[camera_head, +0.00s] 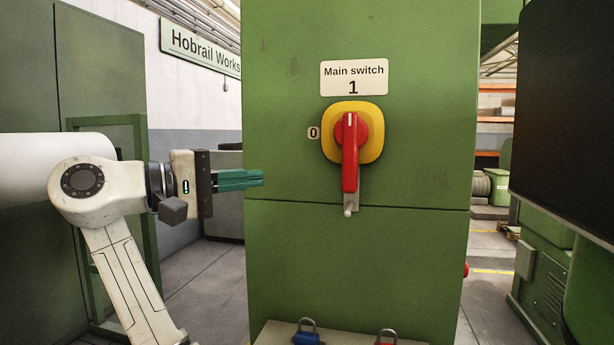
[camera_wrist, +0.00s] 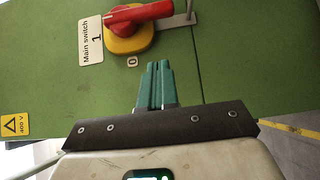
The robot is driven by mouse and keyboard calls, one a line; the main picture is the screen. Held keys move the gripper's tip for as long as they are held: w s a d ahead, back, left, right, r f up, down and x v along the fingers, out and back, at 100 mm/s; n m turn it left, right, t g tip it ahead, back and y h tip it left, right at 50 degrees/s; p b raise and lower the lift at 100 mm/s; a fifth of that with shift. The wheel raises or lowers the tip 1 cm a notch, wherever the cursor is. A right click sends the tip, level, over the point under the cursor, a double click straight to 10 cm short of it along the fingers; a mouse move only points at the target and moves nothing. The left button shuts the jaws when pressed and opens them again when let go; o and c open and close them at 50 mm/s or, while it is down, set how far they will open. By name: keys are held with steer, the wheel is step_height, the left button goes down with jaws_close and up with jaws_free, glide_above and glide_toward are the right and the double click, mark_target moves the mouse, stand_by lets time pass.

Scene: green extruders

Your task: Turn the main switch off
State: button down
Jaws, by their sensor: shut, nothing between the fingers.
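The main switch is a red rotary handle (camera_head: 350,165) on a yellow plate (camera_head: 330,147), on the front of a green cabinet (camera_head: 290,110). The handle hangs straight down, its white mark at the top near the "1" on the label (camera_head: 354,77). A "0" tag (camera_head: 313,133) sits left of the plate. A metal tab (camera_head: 350,202) shows below the handle's end. My gripper (camera_head: 262,177) is shut and empty, left of the handle and apart from it. In the wrist view, my gripper's green fingers (camera_wrist: 156,66) are together, with the red handle (camera_wrist: 140,13) beyond them.
A blue padlock (camera_head: 306,336) and a red padlock (camera_head: 386,338) stand on a ledge (camera_head: 345,334) at the cabinet's foot. A dark panel (camera_head: 565,120) stands close on the right. A yellow 400 V sign (camera_wrist: 15,126) shows in the wrist view. The cabinet front around the switch is clear.

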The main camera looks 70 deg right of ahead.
mark_target(352, 178)
steer(key=x, duration=0.4)
steer(key=s+a+p+x, duration=0.1)
steer(key=x, duration=0.3)
steer(key=s+p+x, duration=0.1)
steer(key=x, duration=0.3)
steer(key=shift+s+a, duration=0.2)
steer(key=shift+s+f+n+h+p, duration=0.25)
steer(key=shift+s+n+h+p, duration=0.1)
steer(key=shift+n+h+p, duration=0.05)
steer(key=s+n+h+p, duration=0.1)
steer(key=s+n+g+h+p, duration=0.1)
steer(key=s+n, duration=0.1)
steer(key=shift+d+f, duration=0.15)
steer(key=shift+f, duration=0.2)
steer(key=s+n+h, duration=0.1)
steer(key=n, duration=0.1)
steer(key=s+n+h+p, duration=0.1)
steer(key=n+h, duration=0.1)
steer(key=s+n+h+p, duration=0.1)
steer(key=shift+s+d+r+n+t+h, duration=0.15)
steer(key=shift+s+r+n+t+h, duration=0.15)
steer(key=shift+n+t, duration=0.1)
steer(key=shift+s+f, duration=0.1)
steer(key=shift+s, duration=0.05)
